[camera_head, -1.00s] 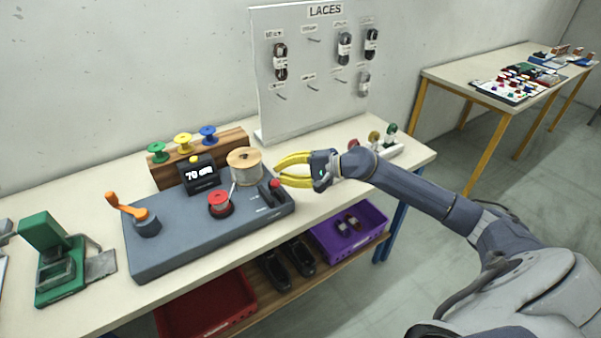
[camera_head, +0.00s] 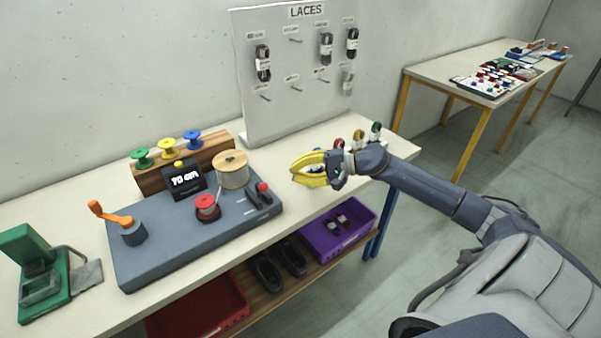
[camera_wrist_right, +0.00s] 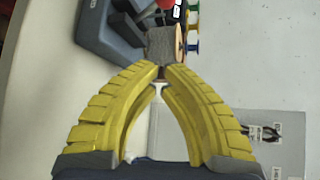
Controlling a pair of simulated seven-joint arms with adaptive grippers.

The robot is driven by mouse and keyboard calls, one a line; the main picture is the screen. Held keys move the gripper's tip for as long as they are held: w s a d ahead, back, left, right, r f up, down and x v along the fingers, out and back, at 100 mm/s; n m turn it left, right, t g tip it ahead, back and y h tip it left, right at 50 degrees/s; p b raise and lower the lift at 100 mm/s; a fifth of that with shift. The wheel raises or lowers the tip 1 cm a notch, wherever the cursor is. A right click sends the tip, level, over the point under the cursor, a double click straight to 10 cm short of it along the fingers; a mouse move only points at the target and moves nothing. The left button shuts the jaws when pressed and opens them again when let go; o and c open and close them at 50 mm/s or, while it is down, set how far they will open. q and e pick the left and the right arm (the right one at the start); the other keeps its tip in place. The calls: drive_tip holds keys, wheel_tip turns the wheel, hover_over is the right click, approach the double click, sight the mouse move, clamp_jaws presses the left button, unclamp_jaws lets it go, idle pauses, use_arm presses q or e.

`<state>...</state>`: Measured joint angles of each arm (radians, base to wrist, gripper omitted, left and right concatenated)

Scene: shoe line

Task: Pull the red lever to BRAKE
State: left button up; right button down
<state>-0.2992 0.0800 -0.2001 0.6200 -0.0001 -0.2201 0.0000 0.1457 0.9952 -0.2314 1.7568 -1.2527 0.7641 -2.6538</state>
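The red lever (camera_head: 262,187) is a small red-knobbed handle in a dark slot at the right end of the grey winding machine (camera_head: 170,240). A red knob (camera_wrist_right: 165,3) shows at the top edge of the right wrist view. My right gripper (camera_head: 294,172) has yellow fingers and hangs to the right of the lever, apart from it. The lever's lettering is too small to read. My left gripper is not in view.
The LACES board (camera_head: 290,100) stands behind. A purple bin (camera_head: 318,247) sits below. The table's right end has small coloured reels (camera_head: 358,136).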

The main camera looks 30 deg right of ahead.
drive_tip(key=shift+s+d+f, duration=0.15)
drive_tip(key=shift+s+d, duration=0.2)
drive_tip(key=shift+d, duration=0.15)
